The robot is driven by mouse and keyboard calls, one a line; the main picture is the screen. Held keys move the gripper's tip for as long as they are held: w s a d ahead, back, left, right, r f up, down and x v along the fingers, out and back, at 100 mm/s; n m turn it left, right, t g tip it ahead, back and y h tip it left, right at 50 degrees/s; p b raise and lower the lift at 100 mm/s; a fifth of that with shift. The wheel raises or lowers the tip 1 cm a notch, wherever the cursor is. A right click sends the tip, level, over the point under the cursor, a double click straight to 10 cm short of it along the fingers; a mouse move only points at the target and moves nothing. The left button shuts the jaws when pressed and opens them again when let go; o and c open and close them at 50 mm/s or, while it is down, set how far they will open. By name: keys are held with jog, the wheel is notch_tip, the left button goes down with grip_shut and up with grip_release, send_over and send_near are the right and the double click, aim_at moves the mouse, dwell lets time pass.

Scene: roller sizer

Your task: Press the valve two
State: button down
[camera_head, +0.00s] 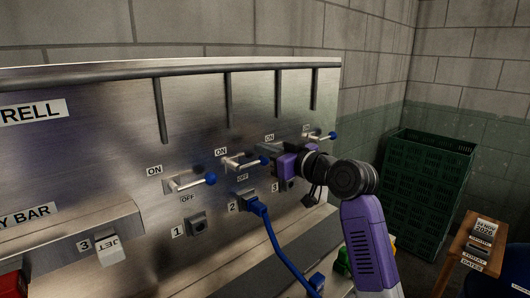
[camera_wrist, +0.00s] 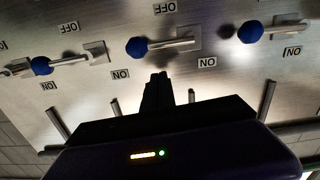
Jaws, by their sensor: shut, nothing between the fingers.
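Valve two, the second lever from the left (camera_head: 242,161) with a blue knob, stands out from the steel panel between an ON label and an OFF label. My purple gripper (camera_head: 278,166) is just to its right in the head view, in front of the panel. In the upside-down wrist view, my gripper (camera_wrist: 158,82) is shut with nothing held. A middle blue-knobbed lever (camera_wrist: 137,47) is just past its fingertips, with no clear contact. I cannot tell surely which valve this is.
The first lever (camera_head: 189,181) is to the left and a far lever (camera_head: 320,136) to the right. A blue cable (camera_head: 270,232) hangs from socket two, below the levers. A green crate stack (camera_head: 428,190) and a wooden stand (camera_head: 470,250) are at the right.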

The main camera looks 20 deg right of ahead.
jog(key=b+v, duration=0.3)
jog(key=v, duration=0.7)
jog(key=shift+r, duration=0.4)
